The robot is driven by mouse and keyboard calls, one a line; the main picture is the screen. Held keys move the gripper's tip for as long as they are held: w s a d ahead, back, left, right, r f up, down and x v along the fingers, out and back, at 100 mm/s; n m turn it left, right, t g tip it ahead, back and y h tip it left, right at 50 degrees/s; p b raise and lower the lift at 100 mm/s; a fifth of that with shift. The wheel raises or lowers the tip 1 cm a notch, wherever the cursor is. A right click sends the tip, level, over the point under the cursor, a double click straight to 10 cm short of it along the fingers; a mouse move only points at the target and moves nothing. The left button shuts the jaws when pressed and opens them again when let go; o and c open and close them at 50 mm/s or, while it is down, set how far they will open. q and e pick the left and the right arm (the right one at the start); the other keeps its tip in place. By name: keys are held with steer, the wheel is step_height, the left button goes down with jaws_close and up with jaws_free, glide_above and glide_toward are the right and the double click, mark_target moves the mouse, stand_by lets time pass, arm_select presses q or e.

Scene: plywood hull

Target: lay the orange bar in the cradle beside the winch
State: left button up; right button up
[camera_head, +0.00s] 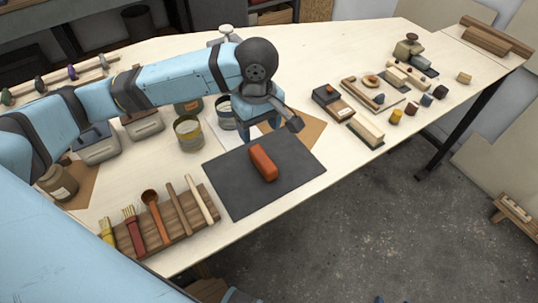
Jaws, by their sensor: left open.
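The orange bar (263,163) lies on a dark grey mat (232,190) near the front edge of the table. My left gripper (268,125) is open and empty just behind the bar, apart from it in the picture; its height above the mat is hard to judge. On the right half of the table, a small rounded device (408,46) on a base may be the winch. I cannot pick out the cradle for sure among the small wooden parts near it. My right gripper is out of view.
A wooden rack (180,215) with brushes and tools stands left of the mat. Open tins (188,133) stand behind it. Wooden blocks (366,131) and several small pieces cover the right part of the table. Some bare tabletop (330,50) is free at the back.

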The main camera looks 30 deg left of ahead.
mark_target(263, 157)
arm_select(q)
steer(key=f, duration=0.6)
steer(key=shift+s, duration=0.25)
steer(key=shift+w+d+f+b, duration=0.15)
steer(key=shift+f+b, duration=0.15)
steer(key=shift+f, duration=1.15)
steer(key=shift+w+d+f+b, duration=0.15)
steer(key=shift+f+b, duration=0.1)
steer(key=shift+f, duration=1.2)
steer(key=c, duration=1.1)
steer(key=shift+r, duration=0.1)
